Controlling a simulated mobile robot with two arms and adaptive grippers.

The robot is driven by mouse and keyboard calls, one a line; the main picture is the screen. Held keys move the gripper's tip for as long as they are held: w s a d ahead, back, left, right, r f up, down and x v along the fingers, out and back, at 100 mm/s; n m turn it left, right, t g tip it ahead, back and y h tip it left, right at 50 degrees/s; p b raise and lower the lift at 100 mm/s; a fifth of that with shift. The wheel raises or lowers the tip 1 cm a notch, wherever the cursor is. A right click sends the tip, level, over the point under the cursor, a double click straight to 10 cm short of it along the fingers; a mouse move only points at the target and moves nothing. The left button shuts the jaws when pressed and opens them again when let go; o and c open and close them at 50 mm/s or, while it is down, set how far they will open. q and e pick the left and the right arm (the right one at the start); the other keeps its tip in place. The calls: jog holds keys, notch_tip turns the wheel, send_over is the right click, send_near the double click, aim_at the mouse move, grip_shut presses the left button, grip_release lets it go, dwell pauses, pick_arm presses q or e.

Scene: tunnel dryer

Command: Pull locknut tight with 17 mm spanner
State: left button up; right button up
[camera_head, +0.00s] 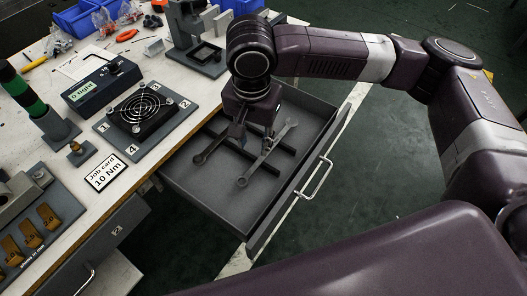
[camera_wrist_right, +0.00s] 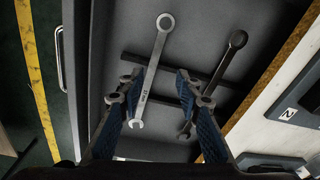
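Two spanners lie in the open grey drawer (camera_head: 205,187). The light silver spanner (camera_head: 265,154) is on the handle side, and the darker spanner (camera_head: 212,146) is nearer the bench. The dark spanner (camera_wrist_right: 220,72) passes by the right finger. My right gripper (camera_head: 254,138) points down into the drawer, open; its blue-padded fingers also show in the wrist view (camera_wrist_right: 160,85). Whether it touches a spanner is unclear. I cannot identify the locknut for certain. My left gripper is out of view.
Drawer dividers (camera_head: 262,160) run beneath the spanners. The drawer handle (camera_head: 316,178) is on the outer side. On the bench are a fan on a numbered plate (camera_head: 148,108), a torque display box (camera_head: 100,88), a brass-topped block (camera_head: 80,151) and a job card (camera_head: 106,174).

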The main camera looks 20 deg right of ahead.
jog(key=w+d+m, duration=0.1)
jog(key=d, duration=0.1)
jog(key=w+d+m+h+b, duration=0.1)
jog(key=shift+w+d+r+m, duration=0.2)
jog(key=shift+d+m, duration=0.15)
jog(key=shift+m, duration=0.05)
jog(key=shift+w+d+f+b, duration=0.15)
jog(key=shift+f+b, duration=0.3)
jog(key=shift+f, duration=1)
jog(key=f, duration=0.2)
jog(key=f+b, duration=0.1)
jog(key=shift+d, duration=0.25)
jog(key=shift+w+f, duration=0.15)
jog(key=shift+f, duration=0.5)
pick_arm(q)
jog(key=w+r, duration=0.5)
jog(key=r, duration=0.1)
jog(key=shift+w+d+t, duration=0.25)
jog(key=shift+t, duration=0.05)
pick_arm(e)
grip_shut()
